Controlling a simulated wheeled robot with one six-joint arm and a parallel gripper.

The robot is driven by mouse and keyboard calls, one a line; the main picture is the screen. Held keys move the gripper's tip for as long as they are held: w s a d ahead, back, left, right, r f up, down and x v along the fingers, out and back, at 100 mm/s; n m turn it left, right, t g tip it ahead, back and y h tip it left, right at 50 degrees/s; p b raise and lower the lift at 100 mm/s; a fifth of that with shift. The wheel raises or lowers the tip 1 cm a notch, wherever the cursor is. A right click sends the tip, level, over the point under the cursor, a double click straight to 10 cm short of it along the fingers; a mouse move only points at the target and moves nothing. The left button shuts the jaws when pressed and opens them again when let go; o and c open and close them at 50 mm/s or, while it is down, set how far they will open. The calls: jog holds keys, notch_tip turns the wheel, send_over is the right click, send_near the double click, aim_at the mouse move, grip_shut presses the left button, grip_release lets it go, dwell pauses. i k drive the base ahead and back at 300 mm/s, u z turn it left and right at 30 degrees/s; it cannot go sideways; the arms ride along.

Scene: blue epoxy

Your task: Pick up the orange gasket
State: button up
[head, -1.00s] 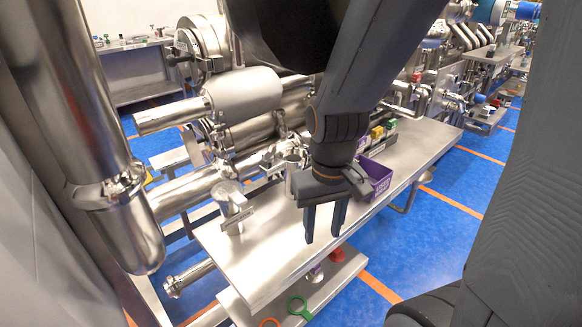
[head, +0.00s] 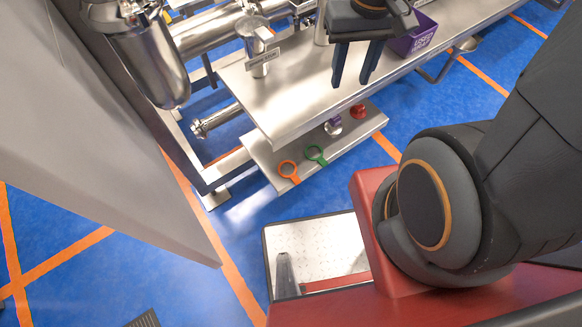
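The orange gasket (head: 288,169) is a ring with a short tab. It lies on the lower shelf (head: 262,165) of the steel table, near the shelf's left front end. My gripper (head: 356,83) hangs fingers down over the upper tabletop (head: 290,95), up and to the right of the gasket in the head view. Its two blue fingers are apart with nothing between them. The gripper is well clear of the gasket, and nothing covers the gasket.
A green ring gasket (head: 316,154) lies just right of the orange one. A purple-and-silver part (head: 333,127) and a red part (head: 358,111) sit farther along the shelf. The upper tabletop overhangs the back of the shelf. A purple bin (head: 414,40) stands on the tabletop.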

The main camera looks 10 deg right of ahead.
aim_at(295, 178)
jog(key=z, duration=0.05)
jog(key=k, duration=1)
jog(key=z, duration=2.05)
jog(key=i, duration=1.2)
jog(key=u, duration=3)
